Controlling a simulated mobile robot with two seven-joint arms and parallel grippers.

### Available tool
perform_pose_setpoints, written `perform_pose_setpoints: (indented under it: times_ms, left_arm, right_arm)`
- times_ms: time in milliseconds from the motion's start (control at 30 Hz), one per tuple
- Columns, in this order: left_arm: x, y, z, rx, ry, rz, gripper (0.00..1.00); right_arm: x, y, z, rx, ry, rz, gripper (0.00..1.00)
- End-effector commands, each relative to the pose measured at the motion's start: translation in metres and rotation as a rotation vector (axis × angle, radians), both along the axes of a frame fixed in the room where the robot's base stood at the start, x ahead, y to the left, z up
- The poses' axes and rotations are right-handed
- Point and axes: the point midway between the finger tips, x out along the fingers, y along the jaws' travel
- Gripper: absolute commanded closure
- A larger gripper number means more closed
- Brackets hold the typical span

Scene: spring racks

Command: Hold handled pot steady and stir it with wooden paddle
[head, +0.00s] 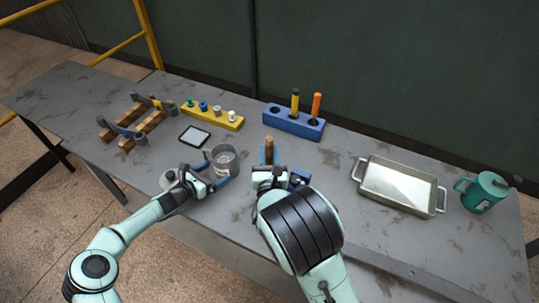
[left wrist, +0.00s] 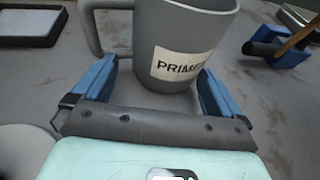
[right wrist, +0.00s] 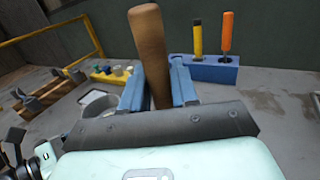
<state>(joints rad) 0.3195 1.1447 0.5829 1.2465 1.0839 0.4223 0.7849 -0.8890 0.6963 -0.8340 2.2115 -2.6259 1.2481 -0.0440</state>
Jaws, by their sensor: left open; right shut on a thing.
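The handled pot (head: 226,157) is a grey, mug-like vessel standing upright on the table, open at the top. In the left wrist view the pot (left wrist: 182,35) shows a pale label reading "PRIM…" and its handle at the left. My left gripper (head: 214,171) is open, with its blue fingers on either side of the pot's lower part. The wooden paddle (head: 269,146) is held upright in my right gripper (head: 268,162), just right of the pot. In the right wrist view the paddle's rounded brown handle (right wrist: 147,40) rises between the shut fingers; its lower end is hidden.
A blue block (head: 300,176) sits beside my right gripper. Behind are a blue holder (head: 293,122) with two upright tools, a yellow rack (head: 212,117), a small dark-framed panel (head: 194,136) and a wooden rack (head: 137,124). A metal tray (head: 400,185) and green can (head: 484,192) stand right.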

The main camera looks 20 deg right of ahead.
Motion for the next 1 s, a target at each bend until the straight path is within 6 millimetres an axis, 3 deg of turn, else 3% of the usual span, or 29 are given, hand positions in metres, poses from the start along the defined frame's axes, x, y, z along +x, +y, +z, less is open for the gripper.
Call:
perform_pose_setpoints:
  times_ms: [300,500,600,633,767,1000]
  left_arm:
    - [0.0007,-0.0016,-0.0017,0.002,0.001,0.000,0.00]
    - [0.0007,-0.0014,-0.0013,0.001,0.001,0.000,0.62]
    - [0.0008,-0.0016,-0.0011,0.001,0.001,0.000,0.98]
    - [0.0007,-0.0016,-0.0011,0.001,0.001,0.000,1.00]
    - [0.0007,-0.0016,-0.0009,0.000,0.000,0.000,1.00]
    - [0.0008,-0.0015,-0.0008,0.000,0.000,0.000,0.24]
  right_arm:
    - [0.0002,-0.0001,0.0005,0.000,-0.001,0.000,1.00]
    - [0.0002,-0.0001,0.0005,0.000,-0.001,0.000,1.00]
    - [0.0002,-0.0001,0.0006,0.000,-0.001,0.000,1.00]
    - [0.0002,-0.0001,0.0006,0.000,-0.001,0.000,1.00]
    - [0.0002,0.0000,0.0006,0.000,-0.001,0.000,1.00]
    - [0.0002,0.0000,0.0006,0.000,-0.001,0.000,1.00]
